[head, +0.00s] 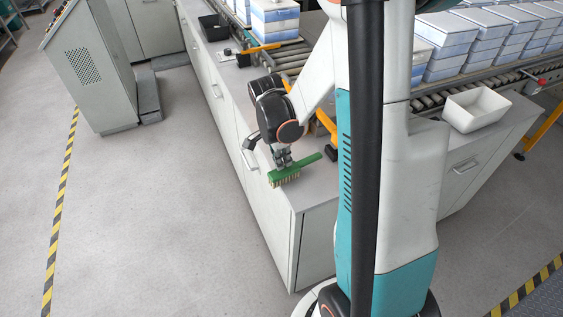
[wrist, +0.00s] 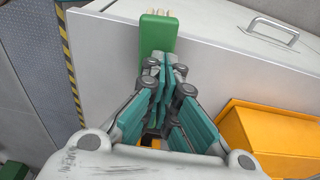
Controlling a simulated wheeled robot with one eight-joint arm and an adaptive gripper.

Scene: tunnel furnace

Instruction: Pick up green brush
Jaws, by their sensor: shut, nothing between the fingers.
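The green brush (head: 285,175) lies on the grey counter top (head: 301,193) near its front corner, bristles at its left end and handle pointing right. In the wrist view the brush's green head (wrist: 157,37) shows beyond my fingertips, with pale bristles at its far edge; its handle is hidden behind my fingers there. My gripper (head: 282,163) is at the brush, just over or touching its head; I cannot tell which. In the wrist view my gripper (wrist: 158,62) has its fingers together, with nothing seen between them.
Orange bars (head: 326,123) stand behind the brush, and an orange block (wrist: 262,135) shows at right in the wrist view. A white bin (head: 476,109) sits on the counter at right. Roller conveyors carry stacked boxes (head: 275,20).

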